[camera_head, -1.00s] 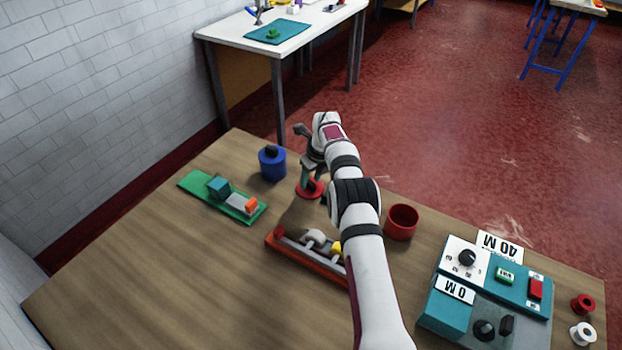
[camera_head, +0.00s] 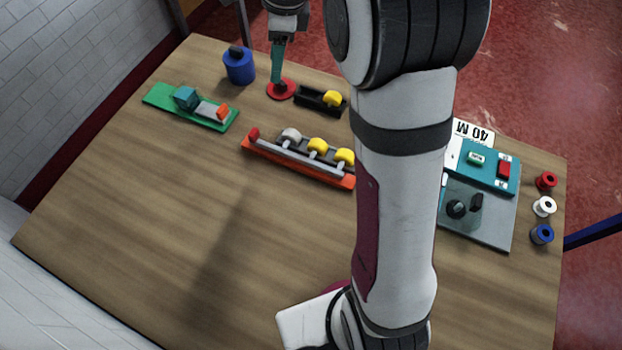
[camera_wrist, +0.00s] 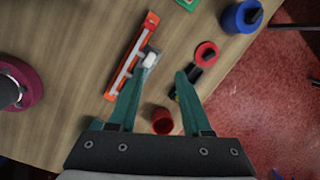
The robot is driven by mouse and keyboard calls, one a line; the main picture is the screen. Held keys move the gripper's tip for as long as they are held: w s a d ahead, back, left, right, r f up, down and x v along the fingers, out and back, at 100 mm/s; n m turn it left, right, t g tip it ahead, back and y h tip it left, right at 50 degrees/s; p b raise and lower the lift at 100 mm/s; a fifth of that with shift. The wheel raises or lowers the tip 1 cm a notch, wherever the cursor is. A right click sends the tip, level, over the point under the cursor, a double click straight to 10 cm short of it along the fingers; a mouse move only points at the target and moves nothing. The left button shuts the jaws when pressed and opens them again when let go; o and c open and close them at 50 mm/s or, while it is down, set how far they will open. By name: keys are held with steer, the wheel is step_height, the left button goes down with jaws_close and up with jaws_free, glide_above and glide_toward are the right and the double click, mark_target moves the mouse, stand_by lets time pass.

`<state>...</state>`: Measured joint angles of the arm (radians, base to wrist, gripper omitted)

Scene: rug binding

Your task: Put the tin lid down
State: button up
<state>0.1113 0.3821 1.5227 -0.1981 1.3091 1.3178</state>
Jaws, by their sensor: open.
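The tin lid is a red disc with a dark knob (camera_head: 287,94). It lies flat on the wooden table between the blue tin and a black holder. The wrist view shows the lid (camera_wrist: 201,50) ahead of and to the right of my fingertips. My gripper (camera_head: 277,80) appears over the lid's left part in the head view; its height is hard to judge there. In the wrist view my gripper (camera_wrist: 167,72) is open, with nothing held between its teal fingers. An open red tin (camera_wrist: 162,123) stands closer to the wrist; my arm hides it in the head view.
A blue tin (camera_head: 239,68) with a dark knob stands left of the lid. The black holder (camera_head: 312,100) carries a yellow piece. An orange rack (camera_head: 265,152) and a green board (camera_head: 160,97) lie nearby. A control panel (camera_head: 490,220) and spools are right. The front-left table is clear.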

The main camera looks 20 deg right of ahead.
steer(key=s+a+f+n+g, duration=0.1)
steer(key=s+a+n, duration=0.1)
steer(key=s+n, duration=0.6)
steer(key=s+a+f+n, duration=0.1)
steer(key=s+a+n, duration=0.2)
steer(key=s, duration=2)
steer(key=n, duration=0.5)
steer(key=shift+s+f+g, duration=0.25)
steer(key=shift+s+g, duration=0.05)
steer(key=shift+g, duration=0.1)
